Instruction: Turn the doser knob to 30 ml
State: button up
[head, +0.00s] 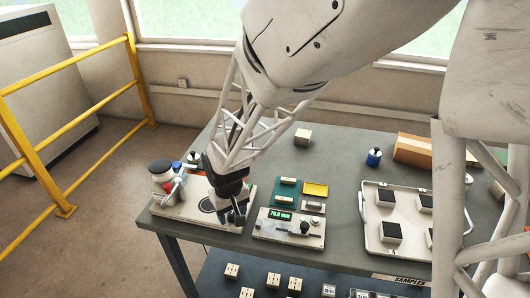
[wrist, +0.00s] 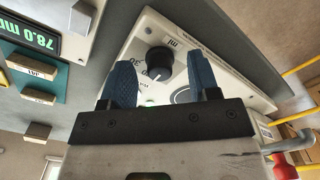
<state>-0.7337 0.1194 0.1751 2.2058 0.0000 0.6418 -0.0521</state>
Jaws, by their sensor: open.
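The doser (head: 172,211) is a pale panel at the left end of the table, and its white face (wrist: 222,62) fills the middle of the wrist view. Its round black knob (wrist: 160,59) stands on this face, with an "ml" mark and partly hidden dial numbers around it. I cannot read the knob's setting. My gripper (head: 236,217) is over the panel's right part. In the wrist view my gripper (wrist: 162,75) is open, its blue fingers apart on either side of the knob. I cannot tell whether they touch it. In the head view the gripper hides the knob.
A gauge with a green display (head: 280,215) stands just right of the doser. A white tray (head: 373,242) with dark-topped blocks is farther right. A bottle (head: 160,170) and a red-handled part (wrist: 284,171) are near the doser. A yellow rail (head: 75,62) stands left of the table.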

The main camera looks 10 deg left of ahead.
jog(key=shift+f, duration=0.25)
jog(key=shift+c, duration=0.2)
jog(key=c, duration=0.9)
jog(key=shift+m, duration=0.4)
jog(key=m, duration=0.2)
jog(key=shift+m, duration=2.4)
